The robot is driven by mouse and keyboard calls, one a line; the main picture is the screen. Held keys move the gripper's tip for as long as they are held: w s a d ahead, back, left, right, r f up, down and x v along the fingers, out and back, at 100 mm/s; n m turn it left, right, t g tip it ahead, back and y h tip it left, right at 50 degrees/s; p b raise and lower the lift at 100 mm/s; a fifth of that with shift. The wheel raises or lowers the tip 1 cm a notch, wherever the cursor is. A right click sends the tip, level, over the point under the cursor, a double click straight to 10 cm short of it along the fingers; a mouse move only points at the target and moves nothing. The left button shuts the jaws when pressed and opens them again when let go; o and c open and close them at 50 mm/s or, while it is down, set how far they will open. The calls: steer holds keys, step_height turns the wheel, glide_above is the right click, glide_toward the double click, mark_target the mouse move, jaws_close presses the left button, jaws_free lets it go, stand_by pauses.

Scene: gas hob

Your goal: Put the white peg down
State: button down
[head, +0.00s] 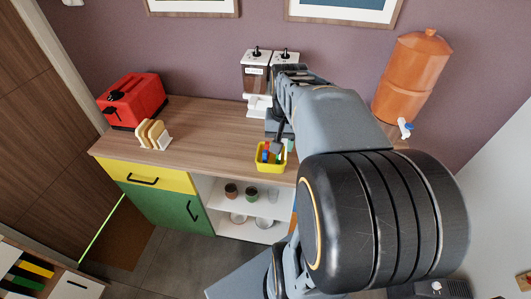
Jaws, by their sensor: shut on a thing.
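My gripper (277,146) is over the wooden counter, just above the back right of a small yellow bin (270,168). My own arm covers much of it from this view. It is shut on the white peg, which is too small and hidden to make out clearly. The yellow bin stands near the counter's front edge and holds small coloured things, with red, blue and green showing. I cannot tell whether the peg touches the bin.
A red toaster (137,100) and a rack of toast (154,135) stand on the left of the counter (205,130). A twin dispenser (257,78) stands behind my gripper, and an orange urn (411,75) at the right. Clear counter lies between rack and bin.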

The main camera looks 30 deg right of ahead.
steer(key=shift+s+d+r, duration=0.1)
steer(key=shift+s+r, duration=0.1)
steer(key=shift+r, duration=0.45)
steer(key=shift+w+d, duration=0.1)
steer(key=shift+w, duration=0.2)
steer(key=w+d+f+p, duration=0.4)
steer(key=w+f, duration=0.8)
steer(key=shift+w+f, duration=0.2)
steer(key=shift+f, duration=0.05)
steer(key=shift+f, duration=0.1)
steer(key=shift+f, duration=0.3)
steer(key=c, duration=1)
jaws_free()
steer(key=shift+r, duration=0.1)
